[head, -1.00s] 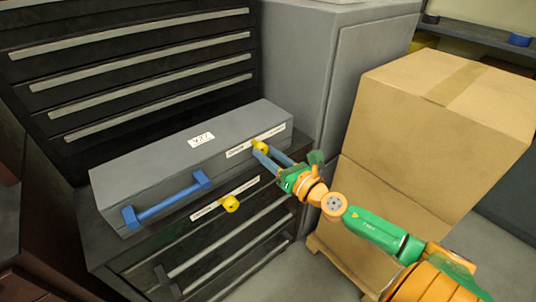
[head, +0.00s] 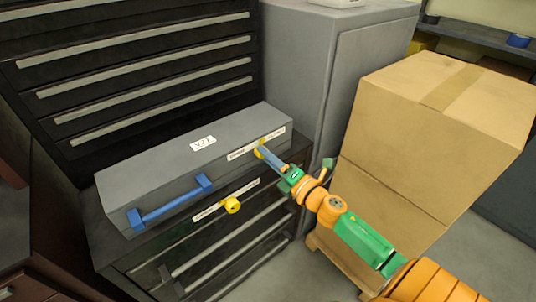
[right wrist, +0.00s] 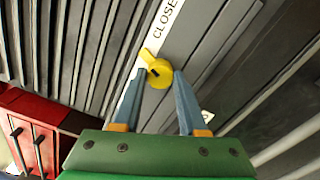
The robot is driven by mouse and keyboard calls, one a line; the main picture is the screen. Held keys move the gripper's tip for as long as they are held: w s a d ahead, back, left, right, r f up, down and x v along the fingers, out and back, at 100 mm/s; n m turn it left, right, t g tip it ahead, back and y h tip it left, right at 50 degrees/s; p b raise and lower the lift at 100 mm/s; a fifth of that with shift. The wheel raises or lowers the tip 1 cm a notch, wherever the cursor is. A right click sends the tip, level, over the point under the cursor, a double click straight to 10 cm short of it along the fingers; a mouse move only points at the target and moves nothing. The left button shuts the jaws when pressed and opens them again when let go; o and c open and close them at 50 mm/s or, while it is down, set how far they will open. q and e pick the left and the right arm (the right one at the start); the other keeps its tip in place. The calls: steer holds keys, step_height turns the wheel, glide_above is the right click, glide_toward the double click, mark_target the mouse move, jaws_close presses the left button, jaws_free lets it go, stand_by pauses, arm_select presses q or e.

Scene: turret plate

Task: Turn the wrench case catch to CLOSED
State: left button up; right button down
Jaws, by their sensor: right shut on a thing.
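The grey case (head: 190,160) with a blue handle (head: 170,203) lies shut on the black drawer cabinet. Its yellow catch (head: 257,153) sits at the right of the front face, by a white label strip (head: 243,152). In the right wrist view the catch (right wrist: 158,74) has a small tab pointing up-left onto the strip, where "CLOSE" is readable, the rest cut off. My right gripper (head: 262,151) has its blue-grey fingers either side of the catch and is shut on it; the fingers also show in the right wrist view (right wrist: 161,78). My left gripper is not in view.
A second yellow catch (head: 231,204) with its own label sits lower, on the drawer cabinet (head: 240,235). Cardboard boxes (head: 430,130) stand close to the right of my right arm, and a grey cabinet (head: 325,80) stands behind. Open floor shows at lower right.

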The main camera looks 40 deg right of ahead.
steer(key=shift+m+p, duration=0.75)
steer(key=shift+m, duration=1.45)
steer(key=shift+c, duration=2.2)
jaws_free()
steer(key=shift+s, duration=0.1)
steer(key=s, duration=0.7)
steer(key=shift+d, duration=0.3)
steer(key=shift+f, duration=0.1)
